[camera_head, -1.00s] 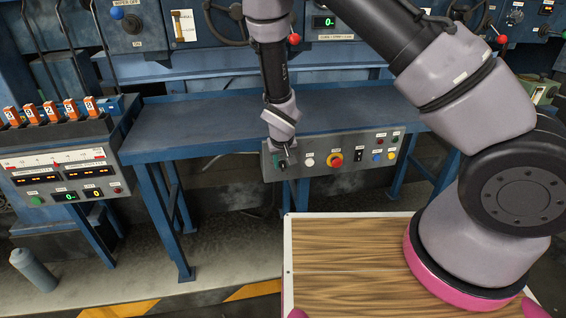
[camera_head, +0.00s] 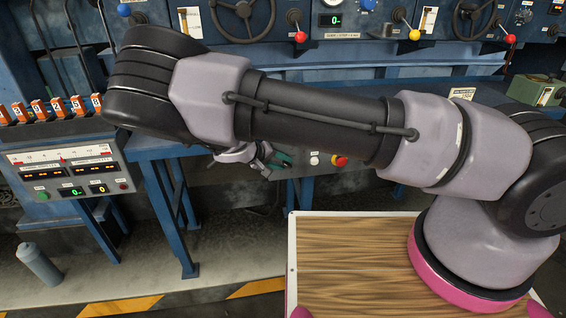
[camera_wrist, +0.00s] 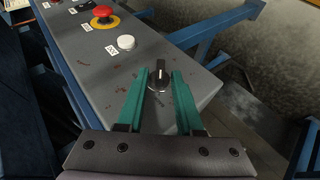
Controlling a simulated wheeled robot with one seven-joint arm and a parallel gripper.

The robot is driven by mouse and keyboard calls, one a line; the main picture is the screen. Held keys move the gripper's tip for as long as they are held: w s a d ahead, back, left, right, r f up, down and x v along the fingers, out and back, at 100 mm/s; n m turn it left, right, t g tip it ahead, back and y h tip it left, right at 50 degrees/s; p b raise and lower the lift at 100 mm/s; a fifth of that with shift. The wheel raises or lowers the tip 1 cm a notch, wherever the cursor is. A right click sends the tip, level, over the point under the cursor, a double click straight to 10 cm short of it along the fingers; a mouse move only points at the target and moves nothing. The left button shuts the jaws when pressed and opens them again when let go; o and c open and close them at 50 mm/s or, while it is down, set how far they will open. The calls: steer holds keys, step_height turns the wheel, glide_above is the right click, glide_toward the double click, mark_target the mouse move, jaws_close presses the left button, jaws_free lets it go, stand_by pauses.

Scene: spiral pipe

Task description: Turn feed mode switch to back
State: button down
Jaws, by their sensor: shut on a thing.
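The feed mode switch appears to be the small black rotary knob (camera_wrist: 159,72) near the end of a grey control panel (camera_wrist: 195,83) in the wrist view. Its lettering is too small to read. My gripper (camera_wrist: 160,78) has its two green fingers on either side of the knob, shut on it. In the head view, my gripper (camera_head: 283,161) is at the left end of the panel (camera_head: 322,173), reaching in from the left. The knob is hidden there by the gripper and arm.
A white button (camera_wrist: 126,42) and a red emergency button (camera_wrist: 103,13) sit along the same panel. The panel hangs below a blue table (camera_head: 150,147). A display console (camera_head: 62,165) stands at the left. My arm covers much of the tabletop.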

steer(key=shift+f+h, duration=0.15)
steer(key=shift+h, duration=0.15)
stand_by(0.4)
steer(key=c, duration=0.9)
jaws_free()
steer(key=v, duration=1.1)
steer(key=shift+f, duration=0.15)
